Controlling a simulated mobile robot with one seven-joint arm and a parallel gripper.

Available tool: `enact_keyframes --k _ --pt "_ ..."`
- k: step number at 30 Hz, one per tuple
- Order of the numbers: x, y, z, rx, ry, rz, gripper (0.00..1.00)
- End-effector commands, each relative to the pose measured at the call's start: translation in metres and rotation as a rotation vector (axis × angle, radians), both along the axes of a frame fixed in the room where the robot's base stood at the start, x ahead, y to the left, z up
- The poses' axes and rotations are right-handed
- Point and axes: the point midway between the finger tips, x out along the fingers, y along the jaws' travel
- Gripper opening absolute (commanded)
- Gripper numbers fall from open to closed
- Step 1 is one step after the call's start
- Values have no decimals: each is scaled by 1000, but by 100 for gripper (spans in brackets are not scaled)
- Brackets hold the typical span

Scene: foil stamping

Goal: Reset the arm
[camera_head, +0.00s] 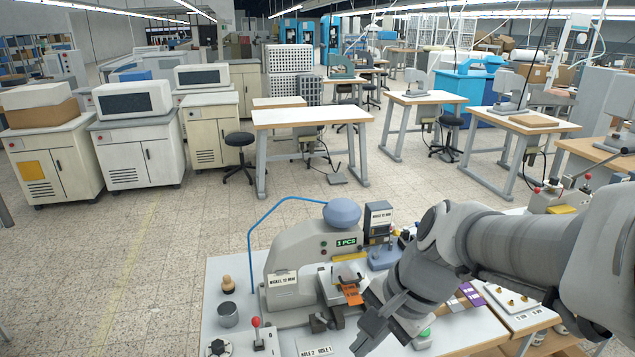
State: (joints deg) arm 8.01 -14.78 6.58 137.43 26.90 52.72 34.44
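My arm reaches in from the right over the work table (232,270). My gripper (366,340) is at the lower middle of the view, low over the front of the table, just right of the foil stamping machine (300,247). The view does not show clearly whether its fingers are apart or what is between them. The machine is grey with a green display reading "1 PCS" and a blue-grey rounded top. An orange piece (351,294) lies at its stamping spot, close to my gripper.
A lever with a red knob (256,323), a metal cup (228,315) and a wooden-handled stamp (228,284) stand at the table's left. Purple cards (470,294) lie to the right beside a white tray (512,299). Open floor lies behind the table.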

Motion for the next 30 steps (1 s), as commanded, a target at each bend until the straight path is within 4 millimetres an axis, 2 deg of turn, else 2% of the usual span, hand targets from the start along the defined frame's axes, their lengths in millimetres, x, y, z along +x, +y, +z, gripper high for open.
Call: enact_keyframes --k 3,9,15,30 --pt "-14 -17 19 -138 -153 209 0" --pt "-35 -47 46 -376 -351 529 0" --pt "-47 -68 63 -543 -455 729 0" --pt "-50 -73 67 -586 -475 778 0"
